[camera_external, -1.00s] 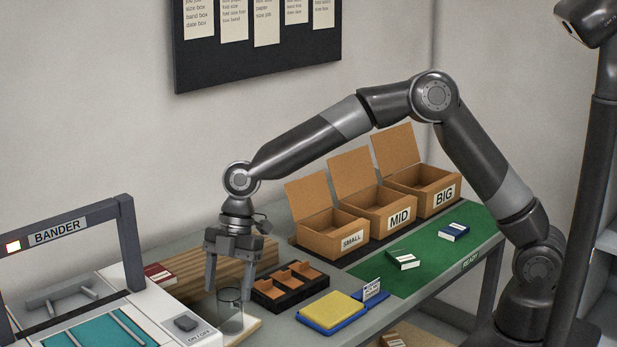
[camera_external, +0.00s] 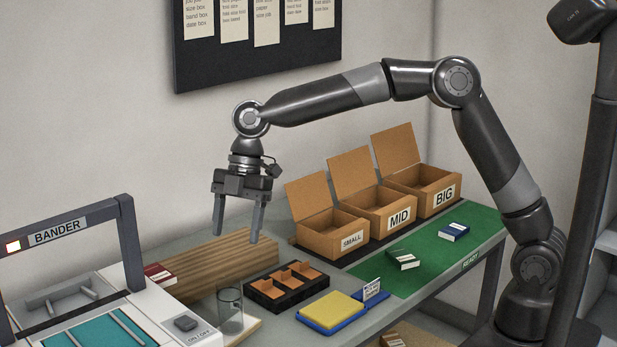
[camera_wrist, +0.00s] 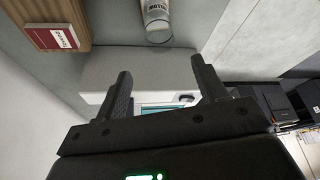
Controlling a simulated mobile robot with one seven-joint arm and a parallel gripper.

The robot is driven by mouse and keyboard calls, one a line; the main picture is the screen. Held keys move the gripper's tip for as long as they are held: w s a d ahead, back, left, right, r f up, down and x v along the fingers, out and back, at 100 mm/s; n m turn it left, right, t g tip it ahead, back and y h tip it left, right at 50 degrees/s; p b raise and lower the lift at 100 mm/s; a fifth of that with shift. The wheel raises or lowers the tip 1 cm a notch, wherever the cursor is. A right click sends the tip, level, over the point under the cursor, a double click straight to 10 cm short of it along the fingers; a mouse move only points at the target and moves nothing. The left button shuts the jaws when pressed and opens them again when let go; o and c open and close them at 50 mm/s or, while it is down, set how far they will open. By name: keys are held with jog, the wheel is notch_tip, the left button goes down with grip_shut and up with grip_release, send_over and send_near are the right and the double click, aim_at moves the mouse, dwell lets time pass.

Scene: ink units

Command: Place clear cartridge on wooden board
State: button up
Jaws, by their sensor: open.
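The clear cartridge (camera_external: 230,312) is a see-through cylinder standing upright by the front edge of the bench, beside the white bander. A pale wooden board (camera_external: 250,326) shows at its foot; its contact with the board is hard to make out. The cartridge also shows at the top of the wrist view (camera_wrist: 157,16), with a label on it. My gripper (camera_external: 236,238) is open and empty, pointing down above and apart from the cartridge. In the wrist view its two fingers (camera_wrist: 160,85) are spread with nothing between them.
The bander (camera_external: 165,318) stands left. A striped wooden block (camera_external: 215,262) with a red box (camera_external: 159,274) lies behind. A black divided tray (camera_external: 287,287), a yellow-and-blue pad (camera_external: 331,311) and open cardboard boxes (camera_external: 330,243) are to the right. The green mat (camera_external: 430,262) has free room.

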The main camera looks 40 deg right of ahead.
jog(key=s+d+r+m+t+h, duration=0.15)
jog(key=d+m, duration=0.25)
jog(key=d, duration=0.5)
jog(key=s+d+r+m+t, duration=0.2)
jog(key=d+r+m, duration=0.15)
jog(key=d, duration=0.55)
jog(key=s+d+r+m+t+h, duration=0.15)
jog(key=d+m, duration=0.25)
jog(key=d, duration=0.6)
jog(key=s+d+f+m+t+h, duration=0.1)
jog(key=s+d+f+m+t, duration=0.1)
jog(key=s+d+m, duration=0.9)
jog(key=s+d+f, duration=0.1)
jog(key=s+d, duration=0.3)
jog(key=d, duration=0.2)
jog(key=shift+s+d+f, duration=0.15)
jog(key=shift+s+d, duration=0.15)
jog(key=shift+s, duration=0.05)
